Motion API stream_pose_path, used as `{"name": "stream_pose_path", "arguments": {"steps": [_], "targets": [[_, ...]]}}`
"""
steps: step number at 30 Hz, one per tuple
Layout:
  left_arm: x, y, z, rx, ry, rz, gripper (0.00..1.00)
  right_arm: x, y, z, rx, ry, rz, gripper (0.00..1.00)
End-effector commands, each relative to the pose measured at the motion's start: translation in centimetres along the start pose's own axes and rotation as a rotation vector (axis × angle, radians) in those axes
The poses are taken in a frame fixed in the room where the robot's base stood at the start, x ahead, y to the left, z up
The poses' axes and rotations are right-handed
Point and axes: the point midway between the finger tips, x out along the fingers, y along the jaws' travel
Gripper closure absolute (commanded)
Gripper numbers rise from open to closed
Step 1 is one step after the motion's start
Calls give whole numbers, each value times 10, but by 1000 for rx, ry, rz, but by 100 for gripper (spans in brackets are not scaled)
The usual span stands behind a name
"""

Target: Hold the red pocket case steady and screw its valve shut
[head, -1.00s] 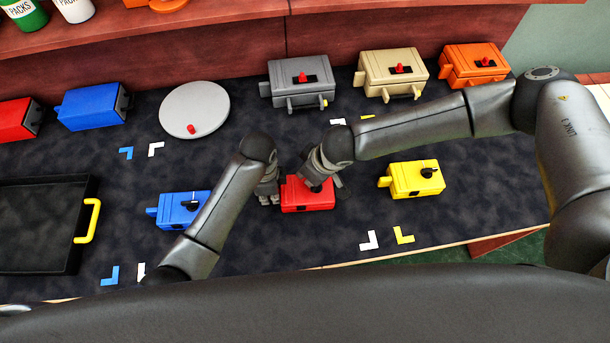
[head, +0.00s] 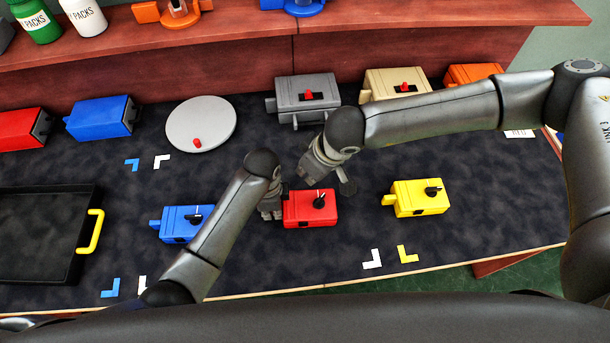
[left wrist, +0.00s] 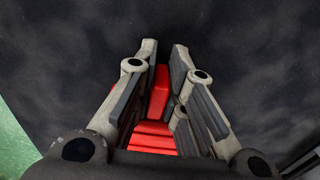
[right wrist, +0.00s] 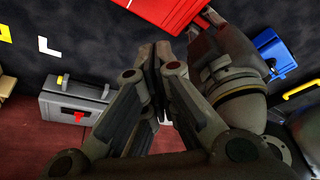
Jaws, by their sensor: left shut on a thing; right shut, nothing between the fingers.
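The red pocket case (head: 305,212) lies flat on the dark conveyor surface. Its black valve knob (head: 319,200) with a pale mark sits on top, uncovered in the head view. My left gripper (head: 272,210) is shut on the case's left end; the left wrist view shows a red part (left wrist: 158,92) between its fingers. My right gripper (head: 308,180) is shut and empty, above and just behind the case, apart from the valve. In the right wrist view the case (right wrist: 165,12) shows at the top, beyond my right fingers (right wrist: 165,52).
A blue case (head: 182,223) stands left and a yellow case (head: 418,198) right of the red one. Grey (head: 302,112), tan (head: 392,82) and orange (head: 472,75) cases stand behind. A round grey disc (head: 190,128) and black tray (head: 92,190) are at left.

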Motion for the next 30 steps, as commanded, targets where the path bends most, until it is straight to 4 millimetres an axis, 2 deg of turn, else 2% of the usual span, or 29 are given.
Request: {"name": "stream_pose_path", "arguments": {"steps": [1, 7, 11, 30], "targets": [[1, 1, 0, 1, -1, 3, 100, -3, 0, 0, 2, 0, 0, 94], [1, 1, 0, 2, -1, 3, 100, -6, 2, -2, 105, -5, 3, 70], [1, 1, 0, 2, -1, 3, 100, -6, 5, -6, 295, -13, 8, 70], [0, 1, -1, 2, 0, 2, 100, -8, 26, -22, 1502, -77, 67, 70]]}}
